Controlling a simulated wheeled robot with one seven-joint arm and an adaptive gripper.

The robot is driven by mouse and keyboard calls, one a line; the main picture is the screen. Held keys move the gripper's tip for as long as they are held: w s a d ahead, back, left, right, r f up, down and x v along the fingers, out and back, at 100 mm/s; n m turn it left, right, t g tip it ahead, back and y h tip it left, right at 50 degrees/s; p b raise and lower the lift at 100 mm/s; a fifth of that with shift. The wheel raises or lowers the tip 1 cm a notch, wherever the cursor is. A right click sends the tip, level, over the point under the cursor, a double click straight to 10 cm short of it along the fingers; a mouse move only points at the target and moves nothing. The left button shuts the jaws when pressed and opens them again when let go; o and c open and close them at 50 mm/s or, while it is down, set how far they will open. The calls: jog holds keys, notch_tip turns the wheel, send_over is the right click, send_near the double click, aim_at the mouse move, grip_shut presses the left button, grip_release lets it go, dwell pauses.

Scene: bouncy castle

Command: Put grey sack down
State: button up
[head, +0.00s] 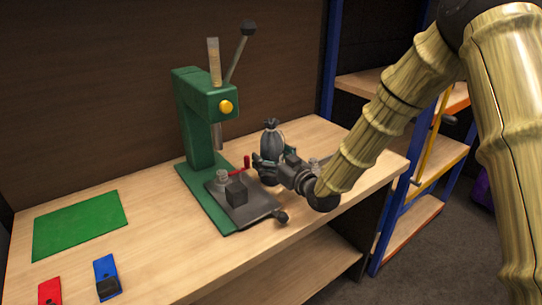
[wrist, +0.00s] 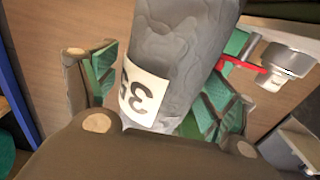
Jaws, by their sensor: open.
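The grey sack (head: 272,137) is upright with a tied neck, on the right part of the wooden workbench (head: 150,222), beside the green press. My gripper (head: 272,165) is around the sack's lower body, with its jaws open. In the wrist view the sack (wrist: 190,45) is between the two green-padded fingers of my gripper (wrist: 163,95), and a white label with dark digits shows on it. I cannot tell whether a finger touches the sack. Its base is mostly hidden by my gripper, so contact with the bench is not clear.
A green arbor press (head: 190,120) with a long lever stands just left of the sack. On its base are a vise (head: 237,190) and a red handle (head: 247,162). A green mat (head: 80,222) lies at left. A blue-framed shelf (head: 395,200) stands at right.

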jog(key=shift+c, duration=0.2)
jog(key=c, duration=1.7)
jog(key=shift+o, duration=0.2)
jog(key=shift+r, duration=0.15)
